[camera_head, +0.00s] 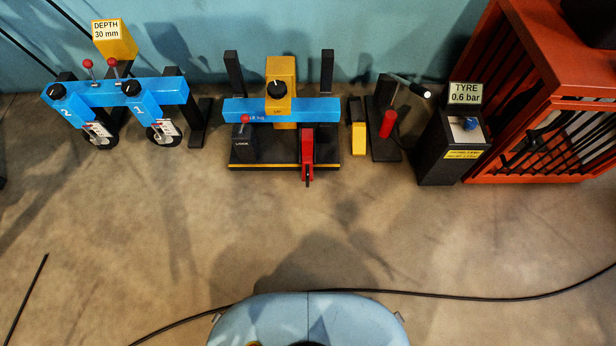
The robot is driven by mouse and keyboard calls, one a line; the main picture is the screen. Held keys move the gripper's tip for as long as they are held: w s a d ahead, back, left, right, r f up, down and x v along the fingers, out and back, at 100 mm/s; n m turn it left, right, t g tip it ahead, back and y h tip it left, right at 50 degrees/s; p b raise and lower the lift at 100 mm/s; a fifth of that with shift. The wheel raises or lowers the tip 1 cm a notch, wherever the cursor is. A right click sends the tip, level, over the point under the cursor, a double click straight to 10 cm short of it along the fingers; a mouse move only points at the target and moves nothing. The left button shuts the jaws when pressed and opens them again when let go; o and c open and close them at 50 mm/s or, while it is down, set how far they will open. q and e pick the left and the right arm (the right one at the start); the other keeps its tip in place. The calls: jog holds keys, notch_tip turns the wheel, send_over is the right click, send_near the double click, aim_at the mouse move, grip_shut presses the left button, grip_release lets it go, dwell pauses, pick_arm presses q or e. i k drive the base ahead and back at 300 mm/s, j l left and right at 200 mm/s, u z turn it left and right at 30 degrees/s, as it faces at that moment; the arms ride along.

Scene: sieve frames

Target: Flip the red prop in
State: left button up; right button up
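A red upright bar with a dark tip (307,148) stands at the front right of the middle device, below its blue crossbeam (245,104). It reaches down over the black and yellow base (265,165). A second, smaller red piece (388,124) leans on a black stand to the right. I cannot tell for sure which one is the red prop; the bar on the middle device looks most like it. Neither of my grippers is in view.
A black block marked LOCK (243,144) sits on the base's left. Left is a blue beam with two dial units (120,90); right are a yellow block (358,140), a tyre-gauge box (450,150) and an orange cage (550,80). A black cable (480,296) crosses otherwise open floor.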

aim_at(307, 133)
jog(key=i+l+u, duration=0.15)
jog(key=l, duration=0.3)
jog(key=i+l+u, duration=0.2)
jog(key=l, duration=0.3)
jog(key=l+u, duration=0.15)
jog(key=l, duration=0.3)
jog(key=i+l+u, duration=0.15)
jog(key=l, duration=0.4)
